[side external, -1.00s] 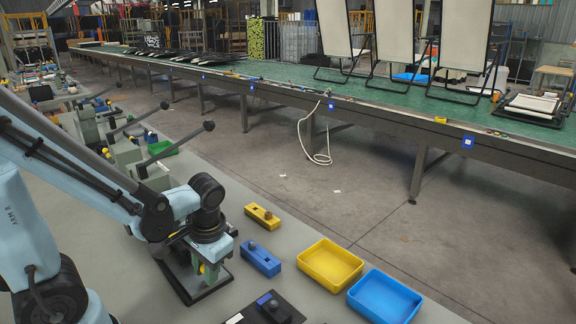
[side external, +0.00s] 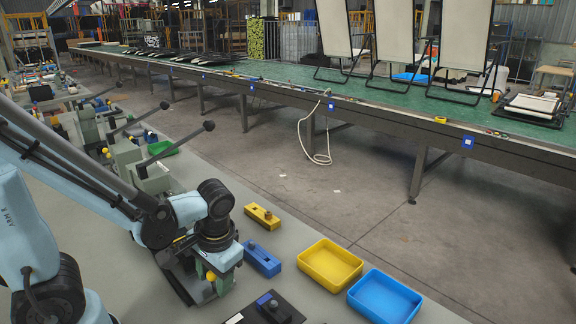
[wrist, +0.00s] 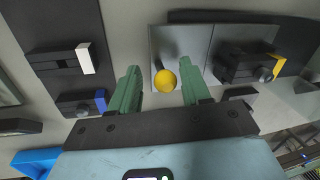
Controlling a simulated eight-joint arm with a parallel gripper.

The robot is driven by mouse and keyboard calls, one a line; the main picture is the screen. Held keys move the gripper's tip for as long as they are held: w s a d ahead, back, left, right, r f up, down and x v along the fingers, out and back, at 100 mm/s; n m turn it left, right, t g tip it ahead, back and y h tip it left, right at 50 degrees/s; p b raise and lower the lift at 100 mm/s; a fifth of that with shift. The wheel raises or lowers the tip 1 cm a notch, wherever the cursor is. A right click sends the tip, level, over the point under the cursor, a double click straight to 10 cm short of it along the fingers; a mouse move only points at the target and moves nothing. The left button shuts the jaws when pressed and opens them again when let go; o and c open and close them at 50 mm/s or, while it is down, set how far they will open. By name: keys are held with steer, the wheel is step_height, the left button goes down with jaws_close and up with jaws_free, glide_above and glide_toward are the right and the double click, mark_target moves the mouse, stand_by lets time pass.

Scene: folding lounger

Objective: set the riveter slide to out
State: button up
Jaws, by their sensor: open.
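A yellow ball knob (wrist: 165,79) on a short dark stem stands on a grey plate (wrist: 190,42) in the wrist view. It looks like the riveter slide's handle, though no label shows. My gripper (wrist: 160,75) is open, with one green finger on each side of the knob and a visible gap at each side. In the side view the yellow knob (side external: 211,276) shows low beside the green fingers, under my wrist. My wrist and gripper hide most of the riveter there, so the slide's position cannot be told.
A yellow block (side external: 262,216) and a blue block (side external: 262,260) with knobs stand just right of my gripper. A yellow tray (side external: 330,265) and a blue tray (side external: 385,298) lie further right. Lever machines (side external: 150,178) stand behind. A dark fixture (wrist: 250,65) flanks the plate.

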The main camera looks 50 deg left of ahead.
steer(key=shift+r, duration=0.15)
step_height(320, 180, up, 12)
steer(key=d, duration=0.2)
steer(key=shift+w+d+f, duration=0.15)
steer(key=shift+w+f, duration=0.05)
steer(key=shift+w, duration=0.05)
stand_by(0.4)
steer(key=shift+f, duration=0.1)
steer(key=shift+w+f+m+t+h, duration=0.2)
steer(key=shift+w+m+t+h, duration=0.15)
steer(key=shift+w+t, duration=0.7)
steer(key=shift+w+f+m+t+h, duration=0.2)
steer(key=shift+w+m+t+h, duration=0.3)
steer(key=shift+t, duration=1)
steer(key=shift+w+f+m+t+h, duration=0.25)
steer(key=shift+w+t, duration=0.65)
steer(key=shift+t, duration=0.35)
